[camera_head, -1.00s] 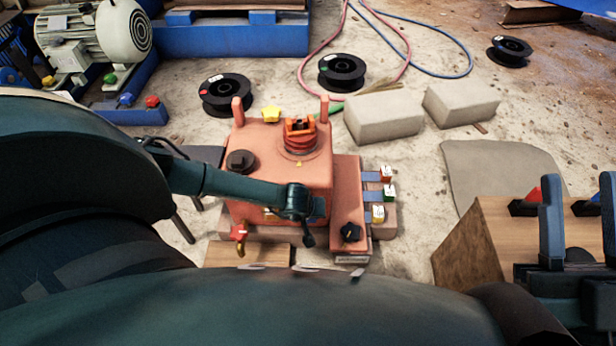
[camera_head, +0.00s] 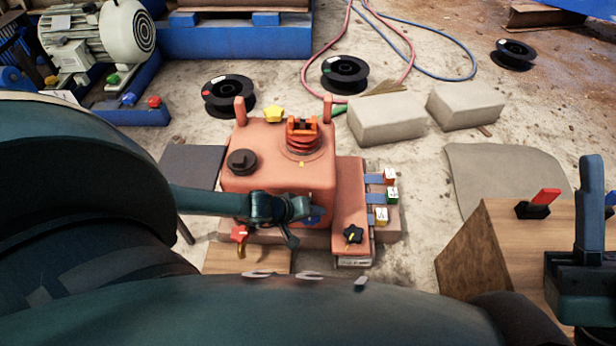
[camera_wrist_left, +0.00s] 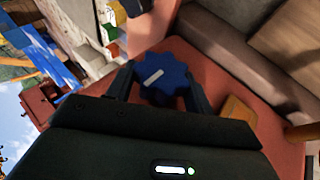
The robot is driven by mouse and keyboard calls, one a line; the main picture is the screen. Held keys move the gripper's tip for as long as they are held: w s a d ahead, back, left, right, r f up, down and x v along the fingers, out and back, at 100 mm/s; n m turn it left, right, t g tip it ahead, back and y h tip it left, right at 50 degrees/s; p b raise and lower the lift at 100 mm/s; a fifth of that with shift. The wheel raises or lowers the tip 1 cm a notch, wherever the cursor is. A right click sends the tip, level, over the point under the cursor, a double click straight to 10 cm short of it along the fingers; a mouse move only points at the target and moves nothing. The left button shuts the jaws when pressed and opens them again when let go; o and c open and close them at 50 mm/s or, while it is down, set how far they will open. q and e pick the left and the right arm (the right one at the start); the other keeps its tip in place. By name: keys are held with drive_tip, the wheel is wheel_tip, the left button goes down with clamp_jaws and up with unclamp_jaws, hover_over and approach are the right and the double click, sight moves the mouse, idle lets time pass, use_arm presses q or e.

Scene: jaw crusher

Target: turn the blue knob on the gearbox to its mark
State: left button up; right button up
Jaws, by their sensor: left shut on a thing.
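The gearbox (camera_head: 262,180) is a salmon-red box on the floor, in the middle of the head view. The blue knob (camera_wrist_left: 168,72) has a lobed rim and a slanted white line on its face. It sits between the two dark fingers of my left gripper (camera_wrist_left: 160,88), which is shut on it. In the head view my left gripper (camera_head: 300,209) is at the gearbox's near face and only a bit of blue shows beside it. I cannot make out the mark. My right gripper (camera_head: 610,205) is at the right edge, one finger visible with empty space beside it.
A black knob (camera_head: 353,235) and a red-handled tap (camera_head: 239,234) flank the gearbox front. An orange-red fitting (camera_head: 302,136) stands on top. Grey blocks (camera_head: 387,119) and cable spools (camera_head: 344,74) lie behind. A wooden box (camera_head: 480,250) stands at the right.

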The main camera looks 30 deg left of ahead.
use_arm(q)
drive_tip(key=o, duration=1)
use_arm(e)
drive_tip(key=shift+r, duration=0.1)
use_arm(q)
drive_tip(key=shift+s+a+r+p, duration=0.1)
drive_tip(key=shift+s+r+p, duration=0.2)
drive_tip(key=shift+r+p, duration=0.05)
drive_tip(key=shift+p+v, duration=3.05)
drive_tip(key=shift+v, duration=3.05)
use_arm(e)
wheel_tip(320, 180, down, 8)
drive_tip(key=m+g+h, duration=0.1)
drive_tip(key=m+h, duration=0.7)
drive_tip(key=shift+s+a, duration=0.2)
drive_tip(key=shift+a, duration=0.25)
use_arm(q)
drive_tip(key=shift+w+a, duration=0.1)
